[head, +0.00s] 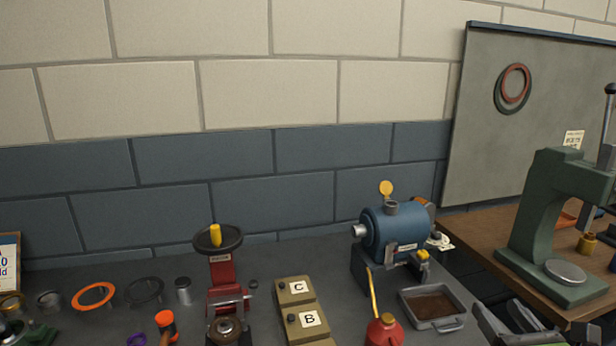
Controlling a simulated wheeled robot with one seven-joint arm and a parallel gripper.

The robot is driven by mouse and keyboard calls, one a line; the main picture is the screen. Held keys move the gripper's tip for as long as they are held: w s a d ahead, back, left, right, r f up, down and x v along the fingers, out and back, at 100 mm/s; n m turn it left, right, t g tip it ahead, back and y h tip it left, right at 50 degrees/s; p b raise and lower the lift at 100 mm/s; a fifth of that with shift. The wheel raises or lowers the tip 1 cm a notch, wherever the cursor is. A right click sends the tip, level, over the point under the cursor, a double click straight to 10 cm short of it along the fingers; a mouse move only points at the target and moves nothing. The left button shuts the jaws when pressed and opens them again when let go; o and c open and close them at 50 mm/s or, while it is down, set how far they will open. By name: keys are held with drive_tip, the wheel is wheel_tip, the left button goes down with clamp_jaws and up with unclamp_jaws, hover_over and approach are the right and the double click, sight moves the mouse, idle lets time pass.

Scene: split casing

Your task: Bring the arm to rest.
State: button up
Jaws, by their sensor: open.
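A blue rounded casing (396,229) sits on a dark stand on the grey bench, towards the right. It has a grey stub on its left end, a grey collar on top and a pale label on its front. A yellow disc (386,188) stands above its top. A small yellow part (422,255) is at its lower right.
Loose rings (93,296) lie left. A green press (556,220) stands right.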

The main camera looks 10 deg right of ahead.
drive_tip(key=w+a+f+n+g+y+b, duration=0.1)
drive_tip(key=w+a+f+n+g+y, duration=0.2)
drive_tip(key=a+n, duration=0.35)
drive_tip(key=w+a+f+n+g+y+b, duration=0.2)
drive_tip(key=a+f+n+y, duration=0.1)
drive_tip(key=a+f+n, duration=0.35)
drive_tip(key=s+a+f+n+g+b, duration=0.2)
drive_tip(key=a+f+n+g, duration=0.1)
drive_tip(key=a+n, duration=0.35)
drive_tip(key=s+a+f+n+g+b, duration=0.1)
drive_tip(key=s+a+f+n+g, duration=0.2)
drive_tip(key=a+n, duration=0.3)
drive_tip(key=s+n+h+b, duration=0.2)
drive_tip(key=s+n+b, duration=0.2)
drive_tip(key=s+n, duration=0.8)
wheel_tip(320, 180, up, 17)
drive_tip(key=w+g+p, duration=0.1)
drive_tip(key=p, duration=1.5)
drive_tip(key=shift+a+n+p, duration=0.35)
drive_tip(key=shift+n, duration=0.1)
